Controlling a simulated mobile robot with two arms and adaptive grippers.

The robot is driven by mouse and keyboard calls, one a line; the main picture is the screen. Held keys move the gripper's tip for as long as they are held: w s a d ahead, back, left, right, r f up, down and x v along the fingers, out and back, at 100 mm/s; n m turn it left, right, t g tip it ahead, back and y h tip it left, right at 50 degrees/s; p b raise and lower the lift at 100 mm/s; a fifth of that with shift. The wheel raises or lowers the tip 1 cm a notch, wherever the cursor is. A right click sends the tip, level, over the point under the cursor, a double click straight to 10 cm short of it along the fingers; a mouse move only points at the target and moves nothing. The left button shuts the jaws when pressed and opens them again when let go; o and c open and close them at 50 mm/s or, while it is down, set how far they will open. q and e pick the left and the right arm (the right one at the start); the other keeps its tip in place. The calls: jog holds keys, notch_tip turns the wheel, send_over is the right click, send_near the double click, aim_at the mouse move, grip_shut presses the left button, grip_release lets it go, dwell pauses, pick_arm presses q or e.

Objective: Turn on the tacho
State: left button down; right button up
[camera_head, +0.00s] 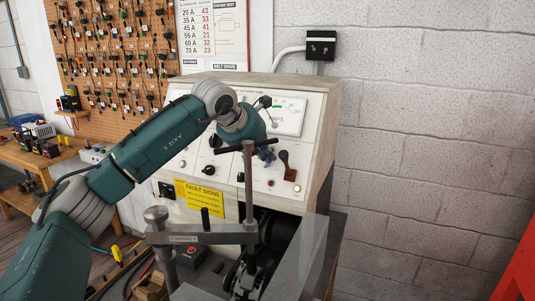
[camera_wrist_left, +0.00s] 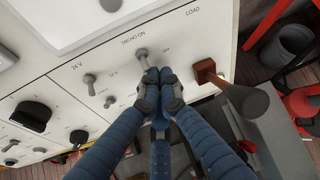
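The tacho switch is a small metal toggle under the "TACHO ON" label on the pale panel, and its lever (camera_wrist_left: 142,55) shows in the left wrist view. The lever points down, away from the label. My left gripper (camera_wrist_left: 160,82) has its dark fingertips drawn together just below the lever. The tips overlap or nearly touch its lower end; I cannot tell whether they touch it. In the head view my left gripper (camera_head: 266,154) is at the panel front, with blue fingers, and the toggle there is hidden or too small to make out. My right gripper is not in view.
A brown-based lever (camera_wrist_left: 205,72) under the "LOAD" label stands close right of the fingertips. Other toggles (camera_wrist_left: 90,80) and black knobs (camera_wrist_left: 33,113) lie to the left. A metal swing post (camera_head: 248,190) rises before the test bench (camera_head: 318,135), near my left forearm.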

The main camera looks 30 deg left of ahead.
pick_arm(q)
jog(key=shift+r, duration=0.15)
jog(key=shift+r+g+p, duration=0.1)
jog(key=shift+g+p, duration=0.3)
jog(key=shift+p, duration=0.15)
jog(key=shift+r+p, duration=0.25)
jog(key=shift+p, duration=0.25)
jog(key=shift+w+r, duration=0.1)
jog(key=shift+r, duration=0.25)
jog(key=shift+r+p, duration=0.7)
jog(key=shift+r, duration=0.1)
